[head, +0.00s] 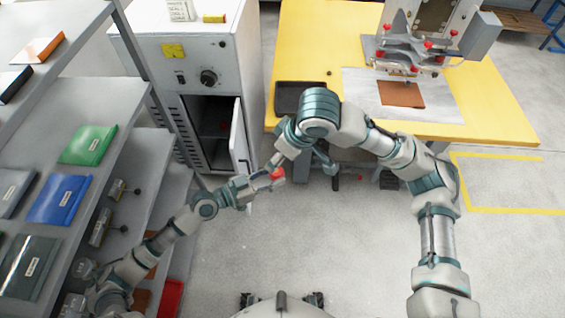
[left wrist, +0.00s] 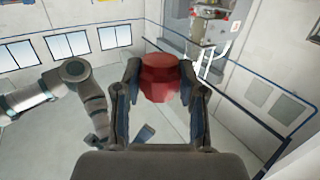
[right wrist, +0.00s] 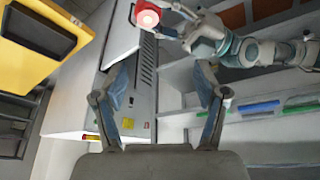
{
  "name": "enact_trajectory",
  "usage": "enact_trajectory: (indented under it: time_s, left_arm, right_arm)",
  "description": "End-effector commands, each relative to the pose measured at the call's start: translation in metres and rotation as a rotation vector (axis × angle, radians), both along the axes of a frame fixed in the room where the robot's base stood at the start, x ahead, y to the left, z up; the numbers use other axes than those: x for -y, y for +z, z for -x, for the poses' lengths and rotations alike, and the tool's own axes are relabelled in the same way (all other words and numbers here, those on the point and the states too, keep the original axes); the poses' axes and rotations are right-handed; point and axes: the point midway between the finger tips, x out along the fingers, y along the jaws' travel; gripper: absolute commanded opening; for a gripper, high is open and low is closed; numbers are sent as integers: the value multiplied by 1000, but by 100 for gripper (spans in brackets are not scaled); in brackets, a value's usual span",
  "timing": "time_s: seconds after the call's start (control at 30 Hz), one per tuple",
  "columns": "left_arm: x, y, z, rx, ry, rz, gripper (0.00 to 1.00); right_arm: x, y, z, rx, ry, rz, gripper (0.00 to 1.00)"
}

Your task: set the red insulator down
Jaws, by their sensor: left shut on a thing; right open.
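The red insulator (head: 277,174) is held in the air in front of the cabinet, off the yellow table's left front corner. My left gripper (head: 262,181) is shut on it; the left wrist view shows the insulator (left wrist: 160,78) between both fingers. In the right wrist view the insulator (right wrist: 147,15) shows a pale round end with a hole, near the top edge, beside my left gripper (right wrist: 178,20). My right gripper (right wrist: 160,85) is open and empty, close to the insulator but apart from it. In the head view its fingers are small and hard to make out.
The yellow table (head: 495,118) carries a black tray (head: 290,97), a brown plate (head: 401,94) and a welding machine (head: 428,40). The grey cabinet (head: 190,60) has its door (head: 240,138) open. Shelves (head: 118,95) with coloured folders stand left. Floor in front is clear.

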Motion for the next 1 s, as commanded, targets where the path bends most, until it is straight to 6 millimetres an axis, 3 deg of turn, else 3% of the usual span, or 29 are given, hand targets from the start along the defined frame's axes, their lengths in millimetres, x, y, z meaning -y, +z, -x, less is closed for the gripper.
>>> enact_trajectory:
  time_s: [0.23,0.37,0.8,1.0]
  left_arm:
    - [0,1,0,0,0,1,0]
    - [0,1,0,0,0,1,0]
    - [0,1,0,0,-1,1,0]
    - [0,1,0,0,0,1,0]
  right_arm:
    - [15,-26,1,2,-224,-27,72]
    - [12,-41,-4,0,-235,-30,72]
    - [-10,-115,-29,0,-233,-29,72]
    - [-15,-130,-35,3,-231,-30,72]
